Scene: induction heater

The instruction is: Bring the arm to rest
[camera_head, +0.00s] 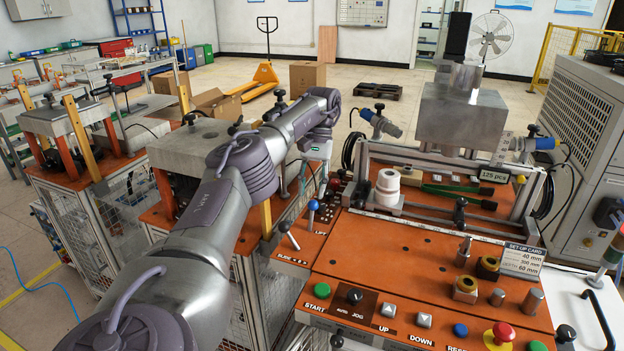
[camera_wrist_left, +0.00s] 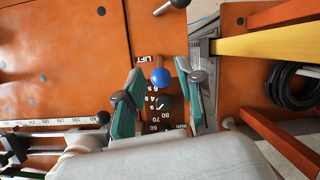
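My left arm (camera_head: 245,165) reaches in from the lower left and bends down at the wrist over the left side of the orange control bench. My left gripper (camera_head: 314,175) hangs there, pointing down, just above a blue-knobbed lever (camera_head: 313,206). In the left wrist view, the two teal-sided fingers are apart. The lever's blue ball knob (camera_wrist_left: 160,77) shows between their tips beside the LIFT label. Nothing is seen held, and I cannot tell whether a finger touches the knob. My right gripper is in neither view.
The orange bench (camera_head: 385,262) bears buttons, a red stop button (camera_head: 499,335), white rings (camera_head: 387,181) and a slide rig. Machine tables (camera_head: 70,120) are at the left. Open floor lies beyond, with a yellow pallet truck (camera_head: 262,80).

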